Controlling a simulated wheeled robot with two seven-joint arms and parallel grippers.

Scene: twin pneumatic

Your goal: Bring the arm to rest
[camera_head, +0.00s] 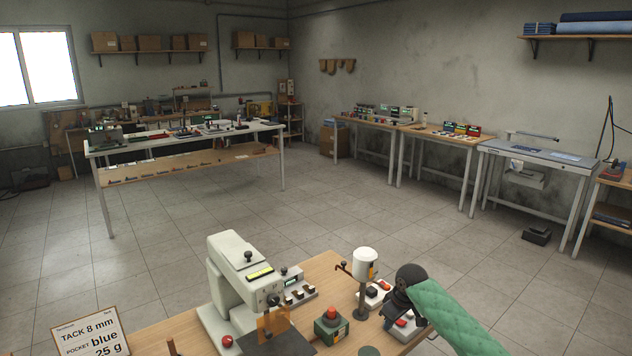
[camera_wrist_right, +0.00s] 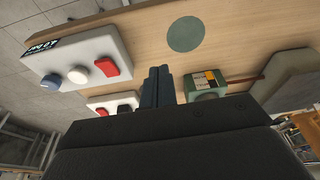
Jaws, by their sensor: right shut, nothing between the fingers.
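My right arm, in a green quilted sleeve, comes in from the lower right in the head view. Its dark gripper (camera_head: 390,318) hangs over the right part of the wooden workbench (camera_head: 322,268). In the right wrist view the two dark fingers (camera_wrist_right: 158,86) lie together, shut with nothing between them, above the wooden top. My left gripper is in neither view.
A cream sewing-type machine (camera_head: 232,262), a white-topped post (camera_head: 365,264) and a green box with a red knob (camera_head: 331,327) stand on the bench. A control box (camera_wrist_right: 78,58) with buttons and a green disc (camera_wrist_right: 186,34) show in the wrist view.

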